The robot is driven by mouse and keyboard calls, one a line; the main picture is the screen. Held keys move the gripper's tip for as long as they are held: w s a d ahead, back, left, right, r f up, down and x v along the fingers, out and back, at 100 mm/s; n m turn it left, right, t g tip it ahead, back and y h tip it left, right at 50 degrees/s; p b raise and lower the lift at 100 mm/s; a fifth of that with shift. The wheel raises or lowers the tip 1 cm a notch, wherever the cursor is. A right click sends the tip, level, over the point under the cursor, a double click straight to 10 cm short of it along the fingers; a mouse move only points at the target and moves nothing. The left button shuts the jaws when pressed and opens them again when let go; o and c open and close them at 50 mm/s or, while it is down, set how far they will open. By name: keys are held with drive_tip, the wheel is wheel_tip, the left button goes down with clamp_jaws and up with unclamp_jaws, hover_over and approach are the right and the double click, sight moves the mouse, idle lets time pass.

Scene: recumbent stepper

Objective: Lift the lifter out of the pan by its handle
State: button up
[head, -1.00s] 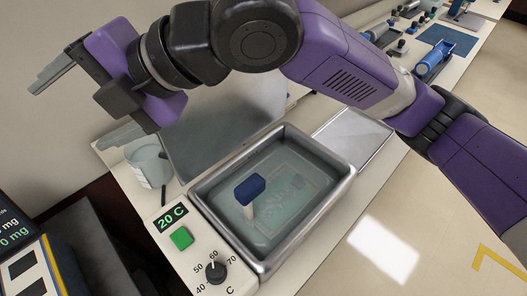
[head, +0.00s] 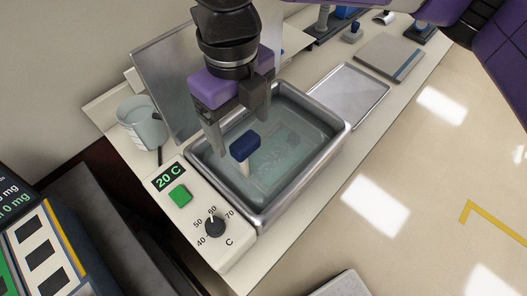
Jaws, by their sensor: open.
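The lifter's dark blue handle (head: 245,145) stands up from the pan on a pale stem. The lifter's flat lower part (head: 278,160) lies under the water and shows only faintly. The pan (head: 300,199) is a rectangular metal bath with a thick rim, filled with clear water. My gripper (head: 238,133) points down over the left and back part of the pan, its two grey fingers spread apart. The fingers are empty. The handle appears just below and in front of them; I cannot tell the exact height gap.
A control panel with a 20 C display (head: 168,177), a green button (head: 179,194) and a black dial (head: 215,226) adjoins the pan's left side. A beaker (head: 142,124) stands at the left. An upright metal sheet (head: 165,85) is behind the pan. A shallow tray (head: 347,95) lies to the right.

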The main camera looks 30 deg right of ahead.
sight(245, 141)
drive_tip(key=f, duration=0.6)
drive_tip(key=shift+w+d+f+p, duration=0.15)
drive_tip(key=shift+d+f+p, duration=0.1)
drive_tip(key=shift+p, duration=0.15)
clamp_jaws()
